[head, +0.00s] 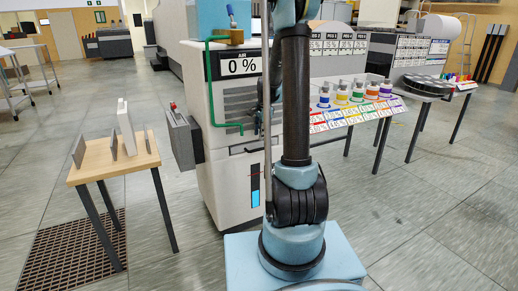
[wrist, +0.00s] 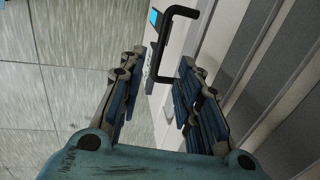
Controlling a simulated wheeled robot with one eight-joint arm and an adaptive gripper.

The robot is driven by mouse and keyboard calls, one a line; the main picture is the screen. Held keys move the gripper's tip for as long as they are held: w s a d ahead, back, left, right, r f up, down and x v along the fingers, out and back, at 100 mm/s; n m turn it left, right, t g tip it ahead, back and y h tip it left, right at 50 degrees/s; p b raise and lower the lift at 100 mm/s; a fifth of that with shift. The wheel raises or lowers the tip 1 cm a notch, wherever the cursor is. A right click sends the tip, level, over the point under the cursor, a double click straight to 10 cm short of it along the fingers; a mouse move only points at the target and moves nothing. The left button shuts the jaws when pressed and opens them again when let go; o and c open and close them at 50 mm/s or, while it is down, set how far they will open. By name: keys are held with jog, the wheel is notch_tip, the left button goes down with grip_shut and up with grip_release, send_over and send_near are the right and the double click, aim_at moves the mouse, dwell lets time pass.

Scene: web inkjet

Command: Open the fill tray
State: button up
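A white machine (head: 225,185) stands behind my arm in the head view. A dark handle (head: 248,150) sits on its front, above a level gauge (head: 255,190) with blue at the bottom. I take the panel with this handle as the fill tray; it looks flush with the front, though my arm hides part of it.
A small wooden table (head: 145,160) with upright plates stands left of the machine. A grey box (head: 184,137) juts from the machine's left side. A table with coloured bottles (head: 340,95) stands to the right. The floor at the right front is clear.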

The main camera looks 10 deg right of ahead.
aim_at(260, 150)
jog(key=shift+w+a+f, duration=0.1)
jog(key=shift+w+f, duration=0.15)
jog(key=shift+f, duration=1.2)
jog(key=shift+w+a+f, duration=0.1)
jog(key=shift+w+f, duration=0.15)
jog(key=shift+f, duration=1.15)
jog(key=shift+w+a+f, duration=0.1)
jog(key=shift+w+f, duration=0.15)
jog(key=shift+f, duration=1.2)
grip_shut()
